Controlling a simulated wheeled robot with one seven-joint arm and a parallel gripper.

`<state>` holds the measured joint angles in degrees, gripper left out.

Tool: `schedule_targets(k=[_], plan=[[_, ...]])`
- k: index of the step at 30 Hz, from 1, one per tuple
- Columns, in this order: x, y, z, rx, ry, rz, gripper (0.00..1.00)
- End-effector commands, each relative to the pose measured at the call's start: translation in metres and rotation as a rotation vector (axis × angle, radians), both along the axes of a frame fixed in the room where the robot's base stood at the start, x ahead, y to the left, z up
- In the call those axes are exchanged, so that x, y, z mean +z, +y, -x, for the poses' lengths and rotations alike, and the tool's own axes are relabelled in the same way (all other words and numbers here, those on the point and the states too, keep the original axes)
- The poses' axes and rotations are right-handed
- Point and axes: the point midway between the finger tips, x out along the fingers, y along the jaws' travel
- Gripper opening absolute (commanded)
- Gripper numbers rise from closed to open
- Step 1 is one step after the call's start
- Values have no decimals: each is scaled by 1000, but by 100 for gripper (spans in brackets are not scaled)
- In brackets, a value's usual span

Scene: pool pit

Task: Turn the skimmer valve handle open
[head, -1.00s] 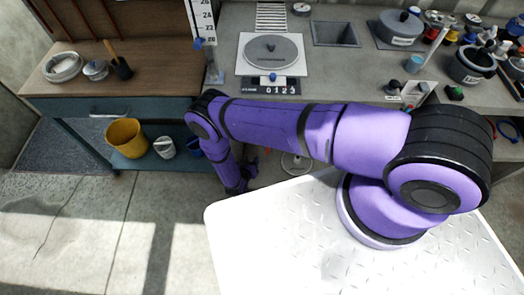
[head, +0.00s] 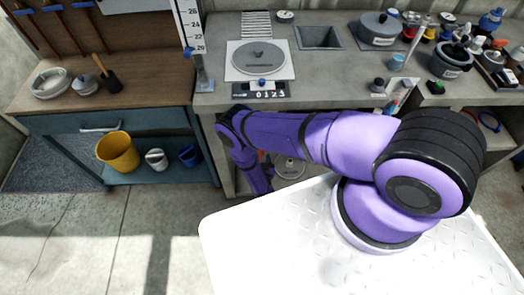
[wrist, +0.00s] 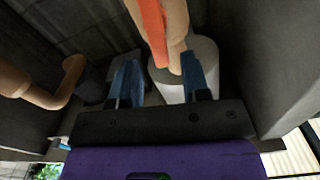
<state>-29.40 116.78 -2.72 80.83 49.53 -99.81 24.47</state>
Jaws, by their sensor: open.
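In the wrist view an orange-red lever (wrist: 152,32), likely the skimmer valve handle, lies along a tan pipe (wrist: 176,28). My gripper (wrist: 163,82) is open, with one blue finger on each side. The lower end of the lever and pipe shows between and just beyond the fingers, nearer the right one; I cannot tell whether they touch. In the head view my arm reaches down in front of the counter's lower opening, and the fingers are hidden. A small orange-red patch (head: 261,155) shows beside my forearm there.
A pale cylinder (wrist: 186,72) stands behind the pipe. A second bent tan pipe (wrist: 50,92) is at the left, and a grey wall (wrist: 275,60) closes the right. The concrete counter (head: 335,75) overhangs the opening. A blue cabinet (head: 75,125) stands to the left.

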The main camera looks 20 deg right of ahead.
Motion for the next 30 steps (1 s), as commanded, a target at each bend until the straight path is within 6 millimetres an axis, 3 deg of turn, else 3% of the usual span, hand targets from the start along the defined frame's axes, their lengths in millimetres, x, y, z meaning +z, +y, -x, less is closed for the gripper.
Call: schedule_targets(k=[3,9,20,26,30], plan=[[1,-6,-19,0,-2,-2,43],[0,-12,-37,0,-1,-1,43],[0,-13,-42,0,0,0,43],[0,-13,-42,0,0,0,1],[0,-13,-41,0,1,0,0]])
